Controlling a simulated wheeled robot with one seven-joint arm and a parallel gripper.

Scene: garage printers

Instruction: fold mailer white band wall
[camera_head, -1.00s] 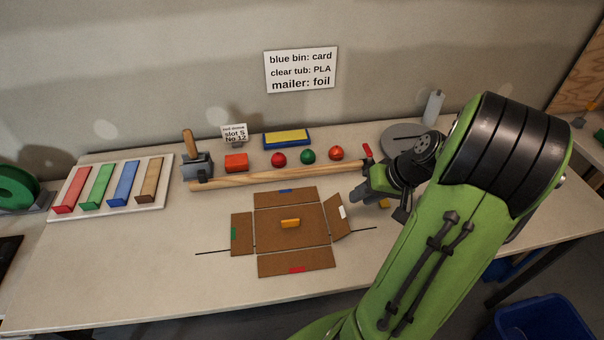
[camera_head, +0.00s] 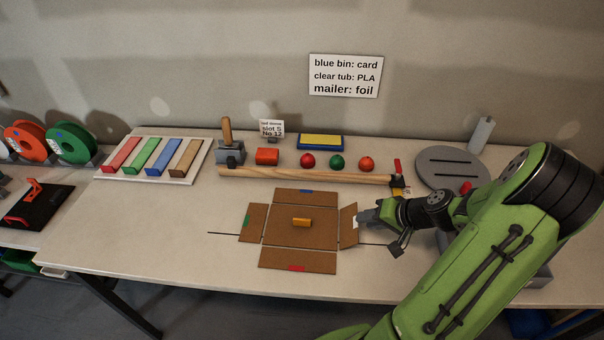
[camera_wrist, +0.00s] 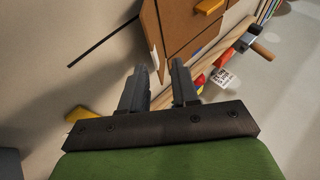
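The brown cardboard mailer (camera_head: 300,238) lies opened out on the table with an orange-yellow block (camera_head: 301,222) on its middle panel. Blue, green and red bands mark its back, left and front walls, which look flat. The right wall (camera_head: 348,232), with the white band (camera_head: 356,222), is tilted partly up. My gripper (camera_head: 361,216) is at the outer side of this wall, close to the white band. In the wrist view my gripper (camera_wrist: 160,68) has its fingers apart, with the wall's edge (camera_wrist: 151,34) just beyond them; I cannot tell whether they touch.
A wooden rod (camera_head: 300,176) lies behind the mailer, with red, green and orange balls and a red block (camera_head: 267,156) beyond it. A grey round plate (camera_head: 450,168) is at the back right. A tray of coloured bars (camera_head: 155,158) stands left.

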